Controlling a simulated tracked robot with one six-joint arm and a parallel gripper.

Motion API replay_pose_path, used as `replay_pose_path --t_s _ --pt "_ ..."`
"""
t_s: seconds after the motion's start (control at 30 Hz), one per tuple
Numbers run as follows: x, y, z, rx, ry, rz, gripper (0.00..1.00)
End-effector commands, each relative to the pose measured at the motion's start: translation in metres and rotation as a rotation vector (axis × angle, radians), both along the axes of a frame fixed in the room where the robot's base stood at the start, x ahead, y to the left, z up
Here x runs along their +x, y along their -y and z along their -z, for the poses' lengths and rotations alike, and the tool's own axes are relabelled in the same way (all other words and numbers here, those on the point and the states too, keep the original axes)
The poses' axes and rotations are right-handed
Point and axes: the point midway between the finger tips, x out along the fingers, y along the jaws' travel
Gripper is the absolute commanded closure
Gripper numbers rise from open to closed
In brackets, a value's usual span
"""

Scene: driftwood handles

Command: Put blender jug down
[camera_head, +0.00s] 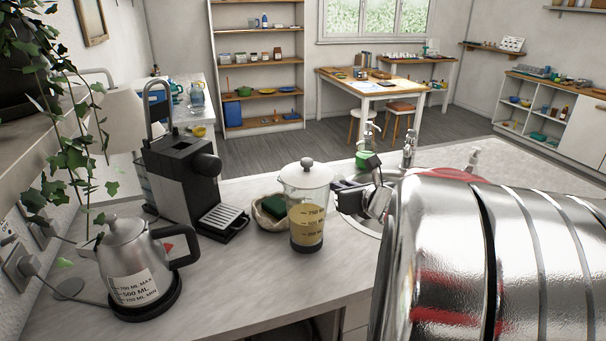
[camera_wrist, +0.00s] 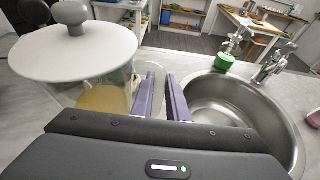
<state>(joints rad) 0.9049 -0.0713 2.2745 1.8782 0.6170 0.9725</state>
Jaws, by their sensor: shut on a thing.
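The blender jug (camera_head: 306,212) is clear, with a white lid, a grey knob, printed volume marks and yellowish contents. It is upright over the counter between the coffee machine and the sink; I cannot tell whether its base touches the counter. My gripper (camera_head: 345,198) is at the jug's right side, shut on its handle, which is mostly hidden by the fingers. In the wrist view the jug (camera_wrist: 95,75) fills the left, and the purple-grey fingers of my gripper (camera_wrist: 165,98) are close together at the handle.
A kettle (camera_head: 132,262) and a coffee machine (camera_head: 182,180) stand to the left. The round sink (camera_wrist: 235,108) and tap (camera_wrist: 270,66) are to the right. The front counter (camera_head: 235,290) is clear.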

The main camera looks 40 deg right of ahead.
Motion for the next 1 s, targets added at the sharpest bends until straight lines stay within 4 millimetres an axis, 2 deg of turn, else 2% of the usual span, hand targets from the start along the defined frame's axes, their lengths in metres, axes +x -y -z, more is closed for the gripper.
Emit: replay_pose_path --t_s 0.17,0.57,0.6,0.83,1.0 --pt "0.0 0.0 0.012 0.0 0.005 0.001 1.0" --pt "0.001 -0.001 0.014 -0.001 0.005 -0.001 1.0" --pt "0.0 -0.001 0.017 -0.001 0.0 -0.001 0.84" --pt "0.0 -0.001 0.017 -0.001 0.0 -0.001 0.68" --pt "0.0 -0.001 0.017 -0.001 0.0 -0.001 0.67"
